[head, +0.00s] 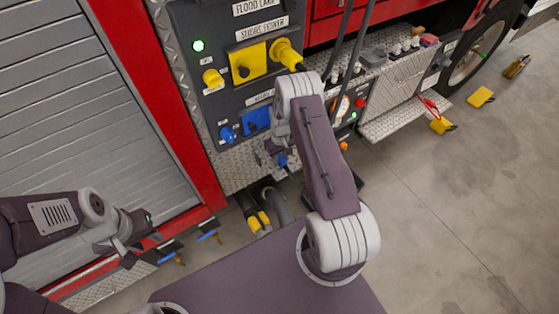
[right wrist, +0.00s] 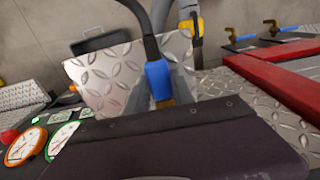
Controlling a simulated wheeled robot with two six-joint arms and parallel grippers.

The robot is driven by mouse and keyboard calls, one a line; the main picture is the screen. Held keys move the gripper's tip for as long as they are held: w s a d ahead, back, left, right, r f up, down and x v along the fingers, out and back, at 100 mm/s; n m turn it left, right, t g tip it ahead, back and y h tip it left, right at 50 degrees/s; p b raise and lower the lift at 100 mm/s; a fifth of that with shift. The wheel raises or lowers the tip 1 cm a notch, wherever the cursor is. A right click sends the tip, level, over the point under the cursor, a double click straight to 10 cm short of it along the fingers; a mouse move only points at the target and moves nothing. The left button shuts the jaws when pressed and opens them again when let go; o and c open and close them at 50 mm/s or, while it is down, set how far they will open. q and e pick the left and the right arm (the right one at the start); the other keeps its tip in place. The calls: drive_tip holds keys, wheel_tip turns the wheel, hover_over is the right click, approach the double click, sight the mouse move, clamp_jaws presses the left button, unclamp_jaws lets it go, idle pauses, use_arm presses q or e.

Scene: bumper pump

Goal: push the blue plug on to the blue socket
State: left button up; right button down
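The blue socket (head: 256,121) is on the dark panel, below the yellow socket and left of my right forearm. A smaller blue part (head: 228,134) sits at its left. The blue plug (head: 282,160) shows below and right of the socket, apart from it; in the right wrist view the blue plug (right wrist: 157,78) has a black cable running up from it. My right gripper (head: 274,150) appears shut on the plug, with grey fingers beside it; my arm hides part of the grip. My left gripper (head: 127,243) is empty and looks open, low at the left, far from the socket.
A yellow socket (head: 248,62) and a yellow plug-like part (head: 287,52) are above the blue socket. Black cables (head: 350,45) hang right of the panel. A treadplate shelf (head: 400,115) juts out at the right. Valve handles (head: 208,236) stick out near my left gripper.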

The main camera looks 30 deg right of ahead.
sight(280, 159)
drive_tip(key=shift+r+p, duration=2.15)
drive_tip(key=shift+r, duration=0.9)
drive_tip(key=shift+f+y, duration=0.1)
drive_tip(key=shift+y, duration=0.2)
